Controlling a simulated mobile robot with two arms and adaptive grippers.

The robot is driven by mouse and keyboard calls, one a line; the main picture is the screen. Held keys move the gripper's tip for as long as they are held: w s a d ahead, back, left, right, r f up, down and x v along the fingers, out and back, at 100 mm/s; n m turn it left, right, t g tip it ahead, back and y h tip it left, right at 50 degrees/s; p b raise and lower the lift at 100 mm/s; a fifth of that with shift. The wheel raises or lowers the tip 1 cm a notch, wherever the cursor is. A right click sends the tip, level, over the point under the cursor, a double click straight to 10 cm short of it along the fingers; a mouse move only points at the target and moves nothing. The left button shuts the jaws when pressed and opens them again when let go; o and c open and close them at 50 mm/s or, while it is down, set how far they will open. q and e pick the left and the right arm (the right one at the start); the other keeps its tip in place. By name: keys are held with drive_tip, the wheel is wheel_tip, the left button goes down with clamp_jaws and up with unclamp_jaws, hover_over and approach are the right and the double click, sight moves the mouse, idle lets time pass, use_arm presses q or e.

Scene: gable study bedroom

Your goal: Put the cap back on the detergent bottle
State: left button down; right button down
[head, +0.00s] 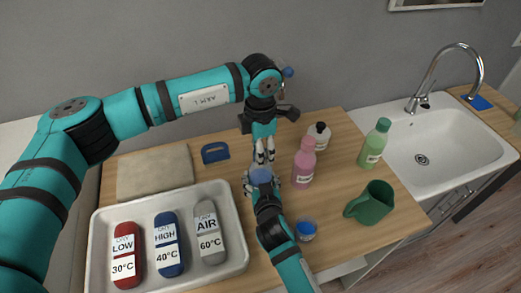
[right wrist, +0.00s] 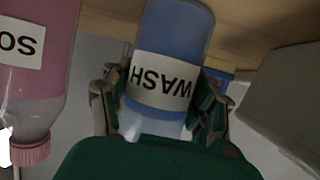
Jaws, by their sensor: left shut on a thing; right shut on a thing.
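The blue detergent bottle (right wrist: 170,85) with a white WASH label is in my right gripper (right wrist: 160,105), with a finger on each side. In the head view the bottle (head: 261,175) shows as a small blue patch at the tip of my right gripper (head: 262,186). My left gripper (head: 264,157) points down from above, shut, right over the bottle. The cap between its fingers is too small and hidden to make out clearly. Whether cap and bottle touch cannot be told. The bottle's top is hidden in the right wrist view.
A white tray (head: 240,255) with several coloured tags lies front left.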

use_arm(q)
drive_tip(key=c, duration=0.8)
unclamp_jaws()
drive_tip(key=shift+r, duration=0.1)
wheel_tip(320, 180, up, 12)
drive_tip(key=shift+f, duration=0.1)
use_arm(e)
drive_tip(key=shift+c, duration=1.2)
unclamp_jaws()
drive_tip(key=v, duration=1.2)
